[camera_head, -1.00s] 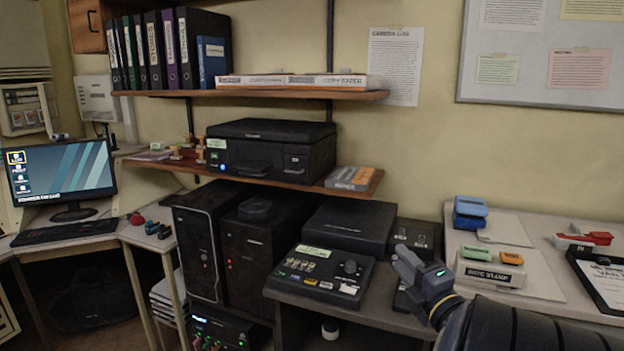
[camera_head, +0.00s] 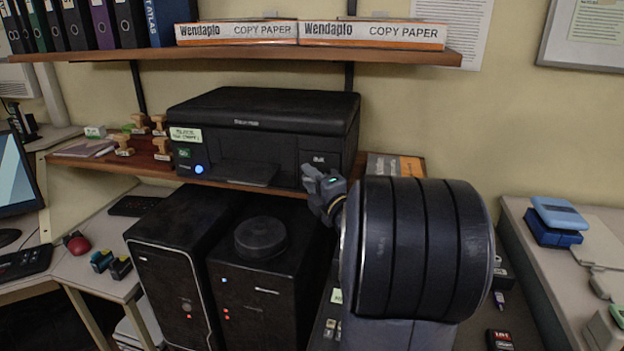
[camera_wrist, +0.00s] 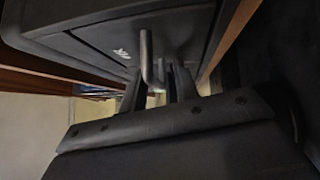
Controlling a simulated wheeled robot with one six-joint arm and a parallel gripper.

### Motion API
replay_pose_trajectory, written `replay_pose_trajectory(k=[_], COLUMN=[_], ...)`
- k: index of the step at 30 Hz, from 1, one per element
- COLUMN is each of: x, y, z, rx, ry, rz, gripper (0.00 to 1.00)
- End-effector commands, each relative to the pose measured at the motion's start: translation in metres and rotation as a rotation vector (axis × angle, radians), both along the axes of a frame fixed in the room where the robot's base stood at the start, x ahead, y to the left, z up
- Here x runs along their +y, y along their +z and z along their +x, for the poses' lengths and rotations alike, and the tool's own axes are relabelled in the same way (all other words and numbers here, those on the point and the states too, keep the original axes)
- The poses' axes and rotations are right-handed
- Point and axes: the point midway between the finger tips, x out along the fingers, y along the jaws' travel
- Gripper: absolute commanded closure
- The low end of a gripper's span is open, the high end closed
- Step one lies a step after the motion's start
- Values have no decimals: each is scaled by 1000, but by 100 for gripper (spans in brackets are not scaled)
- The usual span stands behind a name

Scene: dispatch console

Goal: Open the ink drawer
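The black printer (camera_head: 262,112) stands on the lower wooden shelf. Its ink drawer (camera_head: 318,160), the front panel at the right with a small white label, looks flush with the body. In the wrist view the ink drawer (camera_wrist: 105,42) fills the top, with a grey bar handle (camera_wrist: 147,62) sticking out. My gripper (camera_head: 318,180) is at this drawer's front and hides part of it. In the wrist view my gripper (camera_wrist: 156,90) has its two fingers apart, with the handle's end between them. I cannot tell whether either finger touches the handle.
A shelf with copy paper boxes (camera_head: 370,34) hangs above the printer. Two black computer towers (camera_head: 180,250) stand below it. An orange and grey box (camera_head: 397,165) lies on the printer's shelf, right of the printer behind my arm.

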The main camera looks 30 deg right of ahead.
Motion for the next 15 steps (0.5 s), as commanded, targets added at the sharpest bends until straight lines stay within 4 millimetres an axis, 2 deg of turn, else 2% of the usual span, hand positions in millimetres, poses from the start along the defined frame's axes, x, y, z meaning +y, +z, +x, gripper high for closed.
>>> replay_pose_trajectory(k=[6, 15], x=[0, 0], y=[0, 0], z=[0, 0], rx=[0, -1], ry=[0, 0], rz=[0, 0], gripper=[71, 96])
